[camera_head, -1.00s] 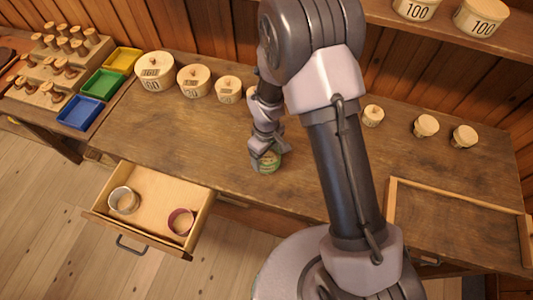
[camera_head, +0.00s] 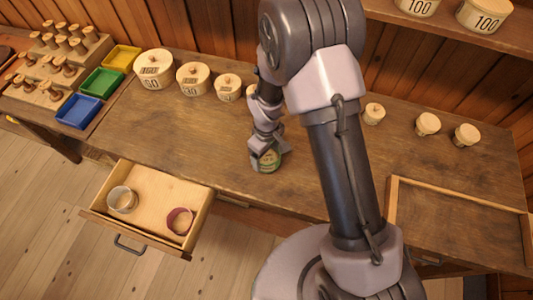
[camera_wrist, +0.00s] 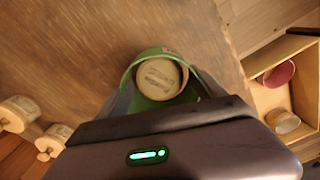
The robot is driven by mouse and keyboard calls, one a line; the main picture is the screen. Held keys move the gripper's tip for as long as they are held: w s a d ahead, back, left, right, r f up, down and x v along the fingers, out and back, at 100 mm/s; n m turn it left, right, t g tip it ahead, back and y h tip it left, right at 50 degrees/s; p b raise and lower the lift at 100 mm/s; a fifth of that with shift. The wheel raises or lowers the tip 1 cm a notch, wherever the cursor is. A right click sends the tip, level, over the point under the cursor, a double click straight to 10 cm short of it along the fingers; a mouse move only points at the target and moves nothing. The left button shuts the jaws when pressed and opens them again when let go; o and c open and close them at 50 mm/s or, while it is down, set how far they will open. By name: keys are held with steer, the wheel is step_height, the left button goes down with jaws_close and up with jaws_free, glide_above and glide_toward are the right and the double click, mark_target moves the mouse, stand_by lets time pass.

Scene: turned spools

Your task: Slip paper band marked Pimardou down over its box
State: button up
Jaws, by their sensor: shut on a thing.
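A green paper band (camera_head: 268,167) is in my gripper (camera_head: 262,150) over the bench near its front edge, right of the open drawer. In the wrist view, my gripper (camera_wrist: 163,97) is shut on the green band (camera_wrist: 150,99), one finger at each side. A round pale wooden box (camera_wrist: 158,78) with dark printing on its top shows inside the ring of the band. The band looks to be around or just above the box; I cannot tell how far down it sits. The name on the band is too small to read.
The open drawer (camera_head: 165,188) holds a pale band (camera_head: 122,199) and a dark red band (camera_head: 180,221). Several round lidded boxes stand along the back of the bench (camera_head: 200,137). An empty wooden-edged tray (camera_head: 393,205) is at right. Coloured trays (camera_head: 100,83) are at left.

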steer(key=shift+f, duration=0.2)
steer(key=o, duration=1.4)
steer(key=shift+r, duration=0.1)
steer(key=shift+r+p, duration=0.35)
steer(key=shift+r, duration=0.35)
step_height(320, 180, up, 7)
steer(key=p, duration=0.4)
steer(key=shift+p, duration=0.35)
